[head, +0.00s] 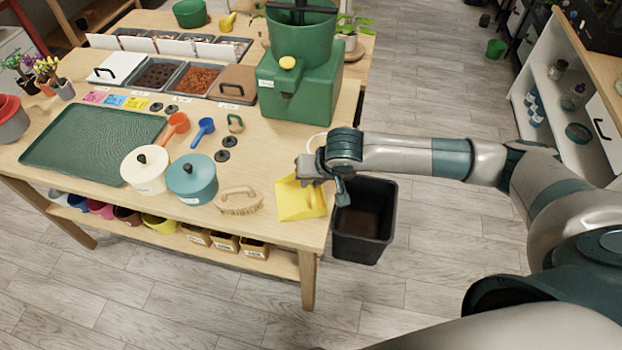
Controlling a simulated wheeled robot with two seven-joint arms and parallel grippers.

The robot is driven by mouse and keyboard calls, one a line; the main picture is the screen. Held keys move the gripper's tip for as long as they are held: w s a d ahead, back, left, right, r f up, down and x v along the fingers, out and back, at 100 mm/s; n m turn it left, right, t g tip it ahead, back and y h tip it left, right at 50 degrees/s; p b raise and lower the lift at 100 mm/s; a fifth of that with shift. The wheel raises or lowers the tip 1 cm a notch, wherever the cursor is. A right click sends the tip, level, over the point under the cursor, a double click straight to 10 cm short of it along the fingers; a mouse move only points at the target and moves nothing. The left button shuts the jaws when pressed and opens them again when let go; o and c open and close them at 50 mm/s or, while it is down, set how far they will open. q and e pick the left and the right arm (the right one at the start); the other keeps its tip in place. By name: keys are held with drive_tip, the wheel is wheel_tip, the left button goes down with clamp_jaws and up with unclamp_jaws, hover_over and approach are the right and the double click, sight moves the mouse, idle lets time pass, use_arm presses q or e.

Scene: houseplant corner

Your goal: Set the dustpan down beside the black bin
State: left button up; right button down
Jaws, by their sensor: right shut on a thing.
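The yellow dustpan (299,203) is at the right front corner of the wooden table, its pan over the tabletop. I cannot tell whether it touches the wood. My right gripper (312,177) is shut on the dustpan at its back end, and the gripper partly hides the handle. The black bin (362,247) stands on the floor just right of the table corner, open at the top with dark brown matter inside. My right arm passes above the bin's far side. My left gripper is not in view.
A brush (239,201), a teal pot (192,180) and a cream pot (145,170) stand left of the dustpan. A green machine (300,85) stands behind it. Grey floor (420,285) is free in front of and right of the bin. Shelves stand at the far right.

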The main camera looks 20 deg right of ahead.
drive_tip(key=shift+f, duration=0.1)
drive_tip(key=c, duration=1.8)
unclamp_jaws()
drive_tip(key=shift+o, duration=0.2)
drive_tip(key=shift+r, duration=0.2)
drive_tip(key=shift+s+d+r, duration=0.1)
drive_tip(key=shift+r, duration=0.15)
drive_tip(key=b+v, duration=0.3)
drive_tip(key=v, duration=0.8)
drive_tip(key=shift+r+b, duration=0.15)
drive_tip(key=shift+b, duration=0.15)
drive_tip(key=shift+s, duration=0.1)
